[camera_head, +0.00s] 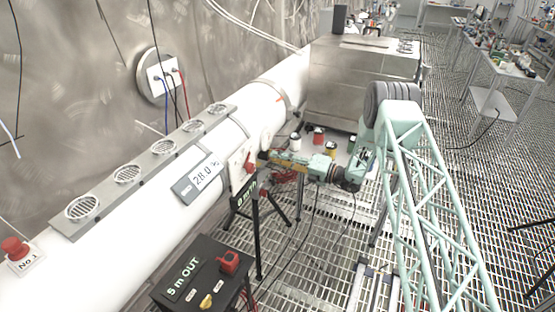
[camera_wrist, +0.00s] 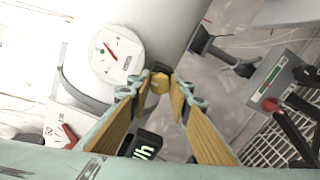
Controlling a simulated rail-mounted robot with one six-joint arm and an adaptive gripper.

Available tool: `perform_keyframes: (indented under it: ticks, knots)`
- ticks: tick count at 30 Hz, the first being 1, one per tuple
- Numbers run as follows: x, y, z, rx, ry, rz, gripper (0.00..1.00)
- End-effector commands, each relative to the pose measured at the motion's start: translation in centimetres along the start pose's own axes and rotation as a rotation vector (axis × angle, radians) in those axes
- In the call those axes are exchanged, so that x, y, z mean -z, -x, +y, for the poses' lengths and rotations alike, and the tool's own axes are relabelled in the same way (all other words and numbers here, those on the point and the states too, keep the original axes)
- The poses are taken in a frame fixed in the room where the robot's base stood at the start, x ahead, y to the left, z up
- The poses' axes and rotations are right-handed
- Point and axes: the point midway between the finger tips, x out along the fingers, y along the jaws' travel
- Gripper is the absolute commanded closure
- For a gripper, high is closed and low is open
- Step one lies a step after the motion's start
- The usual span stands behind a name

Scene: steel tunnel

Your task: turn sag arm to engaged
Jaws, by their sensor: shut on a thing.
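My gripper (camera_head: 268,157) reaches left to the side of the white pipe in the head view. In the wrist view its two yellow-padded fingers (camera_wrist: 160,88) converge on a small brown-yellow knob (camera_wrist: 160,82), apparently the end of the sag arm. The fingers are shut on this knob, and they hide its sides. The rest of the sag arm cannot be made out clearly, and its position marks are not readable. A round white dial (camera_wrist: 117,52) with a red needle is just left of the fingertips in the wrist view.
The long white pipe (camera_head: 150,255) carries a display reading about 28.0 (camera_head: 197,178). A dark box marked "5 m OUT" (camera_head: 190,275) has a red switch (camera_head: 229,262). A black tripod (camera_head: 257,235) stands below my gripper. Small pots (camera_head: 318,135) sit behind. Grating floor lies to the right.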

Motion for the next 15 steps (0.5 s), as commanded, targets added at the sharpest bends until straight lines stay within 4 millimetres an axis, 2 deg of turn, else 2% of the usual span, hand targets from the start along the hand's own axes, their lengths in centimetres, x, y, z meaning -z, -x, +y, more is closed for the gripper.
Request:
perform_keyframes:
  ticks: [15]
  knots:
    - [0.00,-0.01,0.01,0.000,-0.060,0.000,0.92]
